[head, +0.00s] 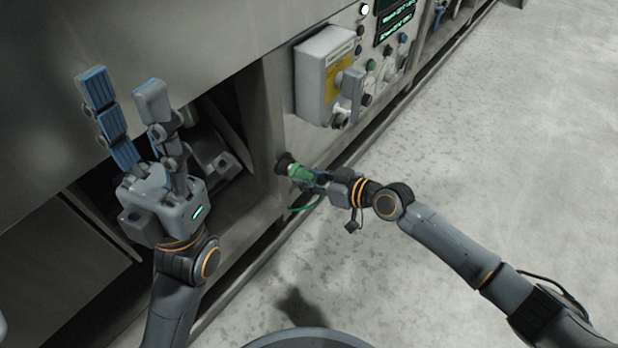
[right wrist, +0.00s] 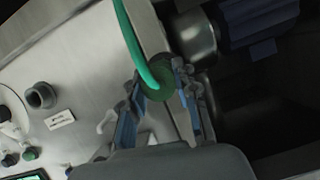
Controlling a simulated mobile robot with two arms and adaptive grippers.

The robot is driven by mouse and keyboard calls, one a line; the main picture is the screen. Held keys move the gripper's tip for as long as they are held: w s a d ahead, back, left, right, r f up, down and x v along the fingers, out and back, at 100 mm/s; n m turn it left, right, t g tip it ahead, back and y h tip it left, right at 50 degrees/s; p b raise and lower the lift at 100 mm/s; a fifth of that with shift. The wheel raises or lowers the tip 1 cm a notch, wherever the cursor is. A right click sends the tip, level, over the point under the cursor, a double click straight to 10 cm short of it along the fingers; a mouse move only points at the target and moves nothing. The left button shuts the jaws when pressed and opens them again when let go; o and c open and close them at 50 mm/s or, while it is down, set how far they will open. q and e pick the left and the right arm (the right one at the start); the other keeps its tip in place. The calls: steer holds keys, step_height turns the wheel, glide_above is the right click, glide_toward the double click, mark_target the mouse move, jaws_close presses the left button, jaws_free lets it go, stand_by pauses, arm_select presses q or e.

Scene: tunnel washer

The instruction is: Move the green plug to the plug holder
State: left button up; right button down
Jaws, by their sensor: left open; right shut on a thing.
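The green plug (head: 301,173) is at the machine's lower front, right up against a dark round fitting (head: 284,162). I cannot tell whether it is seated in it. My right gripper (head: 309,176) is shut on the plug. In the right wrist view the plug's dark green end (right wrist: 158,88) is between the two fingers, with a green cable running upward. A grey round socket (right wrist: 41,96) beside a small label shows at left in that view; I cannot tell whether it is the plug holder. My left gripper (head: 122,110) is open and empty, fingers pointing up.
A grey switch box (head: 322,75) with a yellow label sticks out above the plug. A panel with knobs and a green display (head: 396,28) is beyond it. A dark open recess (head: 225,130) is behind my left gripper. The concrete floor (head: 480,150) at right is clear.

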steer(key=c, duration=0.9)
jaws_free()
steer(key=shift+c, duration=0.2)
